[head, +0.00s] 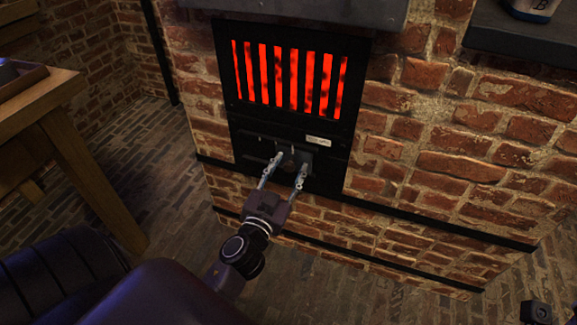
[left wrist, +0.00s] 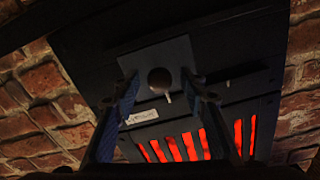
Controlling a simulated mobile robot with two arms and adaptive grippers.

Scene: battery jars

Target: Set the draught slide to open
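The draught slide (head: 322,161) is a dark plate low on the black stove front, under the glowing grate. In the left wrist view, which is turned over, the slide plate (left wrist: 182,52) carries a round knob (left wrist: 160,80) with a small light pointer or mark beside it. My left gripper (head: 291,162) is open in front of the plate. Its fingers (left wrist: 160,88) stand apart on either side of the knob, with gaps visible; I cannot tell their exact depth from it. A small pale label (head: 317,140) sits above the plate; its text is unreadable. My right gripper is not identifiable.
The red-glowing grate (head: 290,78) is just above the slide. Brick wall (head: 440,165) surrounds the stove, with a dark ledge (head: 360,10) overhead. A wooden table (head: 50,100) stands at left. A small dark object (head: 537,312) is at the lower right edge.

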